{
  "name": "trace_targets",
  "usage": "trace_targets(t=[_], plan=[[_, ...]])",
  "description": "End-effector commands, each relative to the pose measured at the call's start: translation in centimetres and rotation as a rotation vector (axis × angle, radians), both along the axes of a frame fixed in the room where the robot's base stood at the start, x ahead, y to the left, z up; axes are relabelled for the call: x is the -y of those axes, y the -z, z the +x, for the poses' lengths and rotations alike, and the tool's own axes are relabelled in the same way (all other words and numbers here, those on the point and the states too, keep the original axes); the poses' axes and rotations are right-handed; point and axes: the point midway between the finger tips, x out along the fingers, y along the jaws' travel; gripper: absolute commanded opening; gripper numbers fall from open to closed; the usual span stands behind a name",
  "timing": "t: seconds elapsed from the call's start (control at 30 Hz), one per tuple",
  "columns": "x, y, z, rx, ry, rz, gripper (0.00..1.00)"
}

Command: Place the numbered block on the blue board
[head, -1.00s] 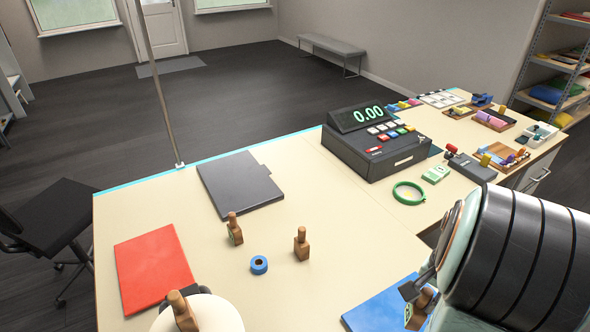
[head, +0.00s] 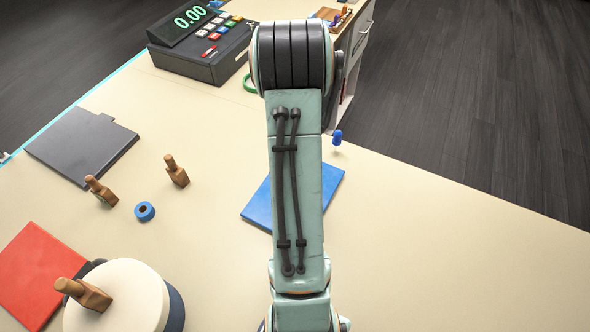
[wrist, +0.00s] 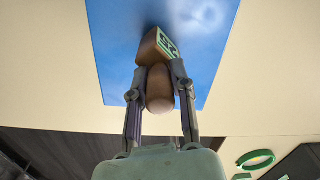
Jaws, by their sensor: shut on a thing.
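The numbered block (wrist: 152,47) is wooden, with a rounded handle and a green-and-white label on one side. In the wrist view my gripper (wrist: 158,82) is shut on its handle. The block is over the blue board (wrist: 112,50), inside its edges in that view; I cannot tell whether it touches the board. In the head view the blue board (head: 257,207) lies flat on the table, partly covered by my arm. My gripper and the held block are hidden behind the arm there.
Two wooden blocks (head: 177,172) stand left of the board near a blue ring (head: 145,211). Bare table surrounds the blue board.

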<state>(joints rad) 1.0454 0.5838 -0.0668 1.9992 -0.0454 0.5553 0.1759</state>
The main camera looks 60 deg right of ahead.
Motion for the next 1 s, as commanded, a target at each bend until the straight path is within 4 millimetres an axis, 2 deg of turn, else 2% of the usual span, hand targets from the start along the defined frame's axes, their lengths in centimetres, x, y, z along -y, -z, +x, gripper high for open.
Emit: trace_targets(t=[0.03,0.07,0.1,0.13,0.4,0.53,1.0], plan=[[0.0,0.2,0.0,-0.001,0.0,0.002,0.0],[0.0,0.2,0.0,0.0,0.0,0.001,0.31],[0.0,0.1,0.0,0.0,0.0,0.001,0.43],[0.0,0.1,0.0,0.0,0.0,0.001,0.48],[0.0,0.1,0.0,0.0,0.0,0.001,0.48],[0.0,-0.9,0.0,0.001,0.0,-0.002,0.48],[0.1,-10.6,0.0,0.002,0.0,-0.003,0.48]])
